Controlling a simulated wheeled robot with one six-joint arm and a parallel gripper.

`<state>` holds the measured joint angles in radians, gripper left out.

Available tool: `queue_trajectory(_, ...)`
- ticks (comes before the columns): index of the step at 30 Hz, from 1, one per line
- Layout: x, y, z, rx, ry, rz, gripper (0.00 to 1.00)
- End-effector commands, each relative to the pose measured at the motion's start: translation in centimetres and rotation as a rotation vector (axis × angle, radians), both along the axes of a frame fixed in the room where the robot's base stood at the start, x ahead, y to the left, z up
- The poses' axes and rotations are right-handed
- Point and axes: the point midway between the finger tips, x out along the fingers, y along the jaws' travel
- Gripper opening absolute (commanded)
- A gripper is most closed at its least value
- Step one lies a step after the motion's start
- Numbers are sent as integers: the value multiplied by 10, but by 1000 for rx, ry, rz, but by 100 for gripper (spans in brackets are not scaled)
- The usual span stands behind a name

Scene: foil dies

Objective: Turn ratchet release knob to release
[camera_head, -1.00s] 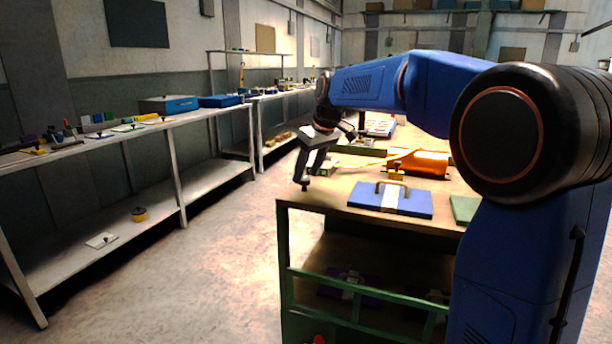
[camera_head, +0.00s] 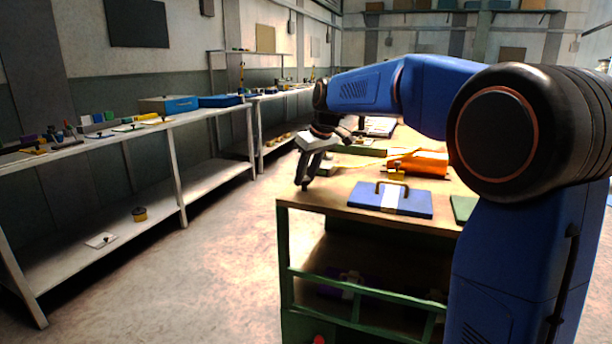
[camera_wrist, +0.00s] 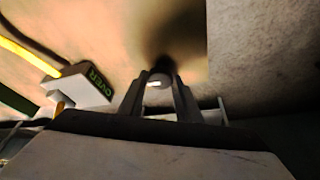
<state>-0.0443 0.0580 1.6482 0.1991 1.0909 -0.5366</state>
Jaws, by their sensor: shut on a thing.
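My gripper (camera_head: 303,184) is over the near left corner of the workbench, pointing down. In the wrist view my gripper (camera_wrist: 160,83) has its two fingers closed around a small round dark knob (camera_wrist: 158,80) with a short white mark on its face. The knob's sides and base are mostly hidden by the fingers and shadow. A small box (camera_wrist: 90,84) with a dark plate reading "OVER" in green stands left of the fingers in the wrist view. Any other lettering is out of view.
A blue plate (camera_head: 365,196) with a brass-coloured handle lies on the workbench (camera_head: 325,198), right of my gripper. An orange block (camera_head: 425,163) stands behind it. The bench's edge is close beside the knob. Open floor (camera_head: 225,240) lies to the left.

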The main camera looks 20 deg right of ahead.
Motion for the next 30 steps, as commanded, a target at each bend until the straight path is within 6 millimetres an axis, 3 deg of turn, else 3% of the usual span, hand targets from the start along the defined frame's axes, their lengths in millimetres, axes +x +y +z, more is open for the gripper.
queue_trajectory(8, -1, 2, 1, -2, -2, -151, 9)
queue_trajectory(30, 0, 8, 0, -2, -2, -844, 9)
